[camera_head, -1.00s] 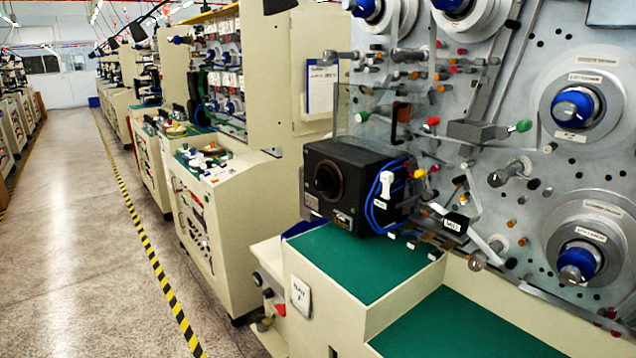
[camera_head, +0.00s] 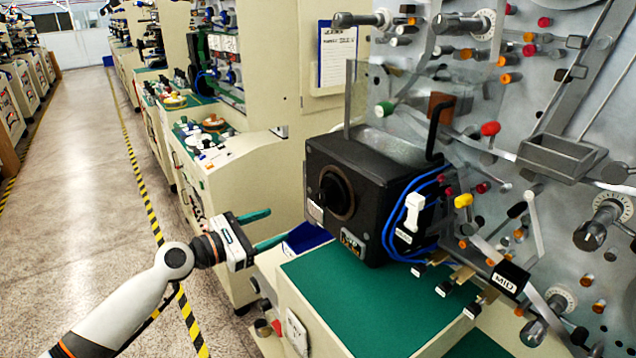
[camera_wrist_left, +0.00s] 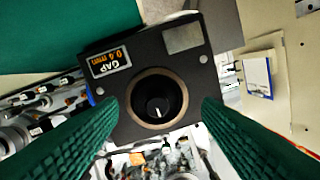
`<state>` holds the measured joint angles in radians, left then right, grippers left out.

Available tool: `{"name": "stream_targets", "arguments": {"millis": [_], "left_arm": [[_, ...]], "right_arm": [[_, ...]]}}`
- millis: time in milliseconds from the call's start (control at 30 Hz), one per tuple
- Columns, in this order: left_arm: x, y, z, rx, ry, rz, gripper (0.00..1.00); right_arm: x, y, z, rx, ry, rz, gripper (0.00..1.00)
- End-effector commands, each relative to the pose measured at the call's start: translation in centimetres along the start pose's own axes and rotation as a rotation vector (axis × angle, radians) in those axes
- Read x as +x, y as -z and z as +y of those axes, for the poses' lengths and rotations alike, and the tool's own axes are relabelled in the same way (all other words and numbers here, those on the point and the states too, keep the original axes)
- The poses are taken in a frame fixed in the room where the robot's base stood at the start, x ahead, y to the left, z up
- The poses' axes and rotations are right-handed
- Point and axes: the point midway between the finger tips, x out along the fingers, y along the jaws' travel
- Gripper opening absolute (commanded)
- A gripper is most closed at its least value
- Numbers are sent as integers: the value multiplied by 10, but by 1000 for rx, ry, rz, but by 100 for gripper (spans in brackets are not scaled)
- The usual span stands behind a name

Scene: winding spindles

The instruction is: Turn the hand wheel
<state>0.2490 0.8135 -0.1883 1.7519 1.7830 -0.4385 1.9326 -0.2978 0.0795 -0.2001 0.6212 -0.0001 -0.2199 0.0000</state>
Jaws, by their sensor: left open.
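The hand wheel (camera_head: 337,192) is a round black knob in a brown ring on the front face of a black box (camera_head: 372,160). The box stands on a green-topped bench at the machine. In the left wrist view the hand wheel (camera_wrist_left: 157,96) shows a small white mark and lies between the two green fingers, beyond their tips. My right gripper is not in view.
Blue cables (camera_head: 400,222) run on the box's right side. Spindles, pegs and a grey tray (camera_head: 560,157) stick out from the metal panel. The green bench top (camera_head: 350,300) in front of the box is clear. Open floor lies at the left.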

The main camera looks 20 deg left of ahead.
Motion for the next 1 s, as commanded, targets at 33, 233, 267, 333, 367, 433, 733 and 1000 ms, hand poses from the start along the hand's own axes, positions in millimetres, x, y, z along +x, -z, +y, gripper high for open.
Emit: {"name": "stream_targets", "arguments": {"millis": [33, 233, 267, 333, 367, 433, 733, 1000], "left_arm": [[-1, 17, 1, -38, -18, 27, 59], [10, 37, 3, -101, -38, 59, 59], [14, 37, 2, -101, -37, 59, 59], [25, 39, 3, -98, -37, 59, 59], [31, 40, 3, -97, -38, 60, 59], [46, 40, 3, -99, -36, 60, 59], [101, 40, 6, -96, -35, 57, 59], [118, 39, 7, -94, -36, 55, 59]], "right_arm": [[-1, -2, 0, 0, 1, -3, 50], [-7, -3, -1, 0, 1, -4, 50], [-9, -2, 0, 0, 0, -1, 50], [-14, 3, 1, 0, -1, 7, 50], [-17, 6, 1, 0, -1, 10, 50], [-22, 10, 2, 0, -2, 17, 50], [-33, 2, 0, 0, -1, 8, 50], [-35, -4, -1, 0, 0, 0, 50]]}}
